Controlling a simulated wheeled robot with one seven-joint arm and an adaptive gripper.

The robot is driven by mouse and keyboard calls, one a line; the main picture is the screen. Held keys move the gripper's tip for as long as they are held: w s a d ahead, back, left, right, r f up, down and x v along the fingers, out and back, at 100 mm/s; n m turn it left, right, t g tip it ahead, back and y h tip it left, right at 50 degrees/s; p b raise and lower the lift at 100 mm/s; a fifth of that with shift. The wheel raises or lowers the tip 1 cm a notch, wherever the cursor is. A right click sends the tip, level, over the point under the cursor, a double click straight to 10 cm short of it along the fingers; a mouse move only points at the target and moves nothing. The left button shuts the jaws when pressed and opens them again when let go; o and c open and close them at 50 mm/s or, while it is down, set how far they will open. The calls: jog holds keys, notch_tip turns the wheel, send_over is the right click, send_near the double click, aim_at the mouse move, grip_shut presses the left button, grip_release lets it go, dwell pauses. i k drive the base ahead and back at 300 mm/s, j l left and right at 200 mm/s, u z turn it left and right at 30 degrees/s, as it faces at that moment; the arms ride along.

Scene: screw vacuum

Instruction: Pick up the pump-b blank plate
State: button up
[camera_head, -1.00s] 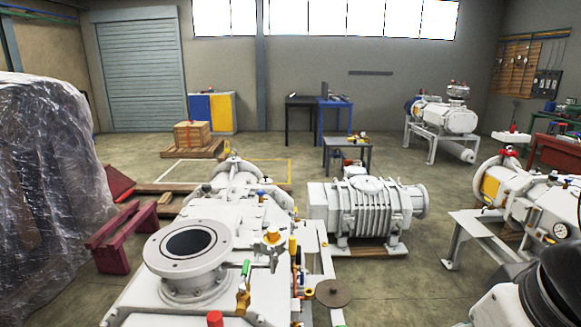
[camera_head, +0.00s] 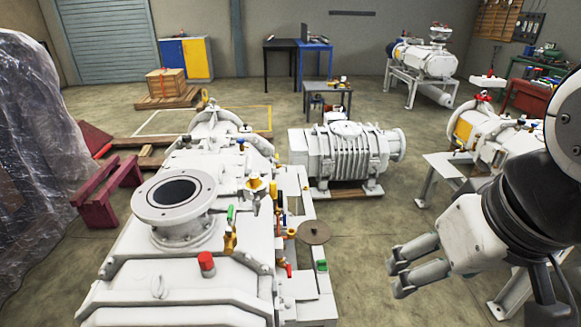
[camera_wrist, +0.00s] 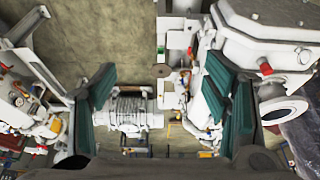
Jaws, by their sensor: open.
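A thin round brown plate (camera_head: 314,231) with a small mark at its centre lies at the right side of the near white pump (camera_head: 180,260). It looks like the blank plate, though no label can be read. It also shows in the wrist view as a small brown disc (camera_wrist: 161,71), between and beyond the fingers. My gripper (camera_head: 397,272) is to the right of the plate in the head view, pointing left, with its fingers apart and empty. In the wrist view the teal finger pads of my gripper (camera_wrist: 166,95) stand wide apart. Nothing touches the plate.
The near pump has an upright open flange (camera_head: 174,196), a green-handled valve (camera_head: 230,230) and a red cap (camera_head: 206,264). A ribbed white blower (camera_head: 342,155) stands behind the plate. Another pump (camera_head: 492,128) stands at right. Bare floor (camera_head: 365,225) lies between.

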aim_at(312, 231)
jog(key=i+l+u, duration=0.1)
jog(key=u, duration=0.25)
jog(key=l+u, duration=0.35)
jog(key=i+l+u, duration=0.1)
jog(key=u, duration=0.25)
jog(key=l+u, duration=0.5)
jog(key=l, duration=0.8)
jog(key=l+z, duration=0.1)
jog(key=l, duration=0.5)
jog(key=i+l+z, duration=0.1)
jog(key=l, duration=0.55)
jog(key=i+l+z, duration=0.1)
jog(key=z, duration=0.25)
jog(key=i+l+z, duration=0.15)
jog(key=z, duration=0.2)
jog(key=l, duration=0.1)
